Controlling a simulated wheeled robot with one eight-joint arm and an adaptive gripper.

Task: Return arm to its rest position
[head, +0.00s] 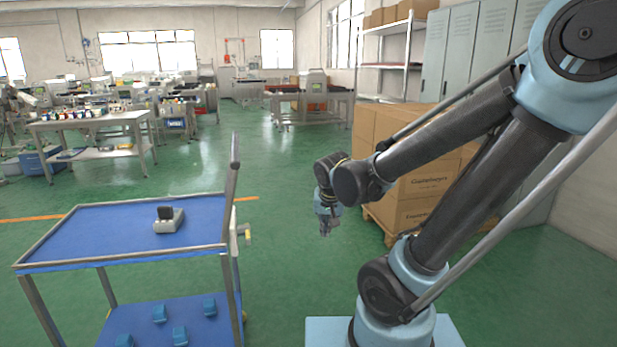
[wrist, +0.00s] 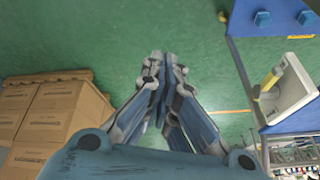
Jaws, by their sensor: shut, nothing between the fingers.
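My arm is raised on its base at the right of the head view, bent over so that its end hangs down. My gripper (head: 326,231) points down over the green floor, between the blue cart and the stacked boxes. In the wrist view my gripper (wrist: 165,58) has its fingers together, with nothing between them. It is apart from the cart and the boxes.
A blue cart (head: 100,228) stands at the left, with a grey and black device (head: 168,220) on top and several blue blocks below. Cardboard boxes (head: 415,187) on a pallet stand behind my arm. Lockers (head: 459,50) line the right wall.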

